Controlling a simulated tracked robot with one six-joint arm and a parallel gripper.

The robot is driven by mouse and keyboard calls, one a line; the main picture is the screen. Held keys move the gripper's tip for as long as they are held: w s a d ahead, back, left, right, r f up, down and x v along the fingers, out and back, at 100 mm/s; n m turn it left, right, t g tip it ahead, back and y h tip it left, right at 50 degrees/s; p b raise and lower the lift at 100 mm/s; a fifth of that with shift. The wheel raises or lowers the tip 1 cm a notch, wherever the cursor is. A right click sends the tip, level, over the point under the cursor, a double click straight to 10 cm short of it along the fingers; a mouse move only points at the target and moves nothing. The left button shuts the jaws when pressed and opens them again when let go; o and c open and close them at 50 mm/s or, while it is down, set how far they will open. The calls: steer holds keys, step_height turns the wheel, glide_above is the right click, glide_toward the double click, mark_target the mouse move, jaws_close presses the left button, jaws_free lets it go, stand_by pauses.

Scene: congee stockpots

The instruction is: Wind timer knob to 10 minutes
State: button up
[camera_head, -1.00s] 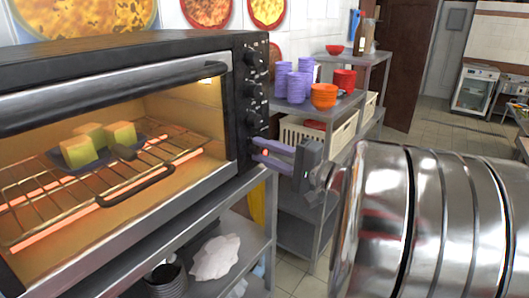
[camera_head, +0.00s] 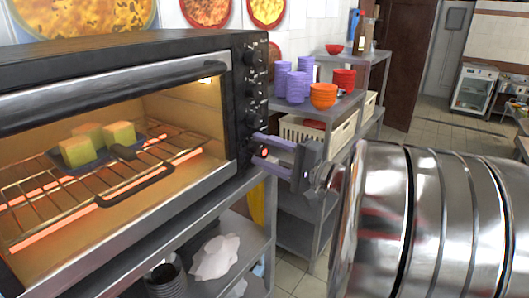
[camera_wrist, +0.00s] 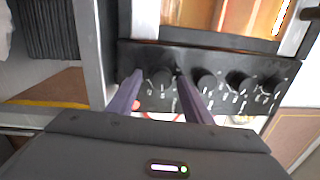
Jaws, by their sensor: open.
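The black toaster oven (camera_head: 120,55) stands at the left with a lit inside. Its control panel (camera_wrist: 222,60) carries several dark knobs in a row with pale markings. In the wrist view, the end knob (camera_wrist: 162,78) lies between my gripper's (camera_wrist: 158,80) two purple fingers. It is the lowest knob of the panel, mostly hidden by the fingers in the head view. My gripper (camera_head: 258,147) is open; whether the fingers touch the knob cannot be told. The upper knobs (camera_head: 251,57) are clear. The markings are too small to read, so the timer setting cannot be told.
Yellow cubes (camera_head: 90,140) sit on a dark tray on the oven rack. Purple cups (camera_head: 297,85) and orange bowls (camera_head: 323,95) stand on a shelf behind. Floor is free at the back right.

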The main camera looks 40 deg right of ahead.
steer(key=v, duration=1.3)
steer(key=shift+s+d, duration=0.2)
steer(key=shift+s, duration=0.15)
stand_by(0.5)
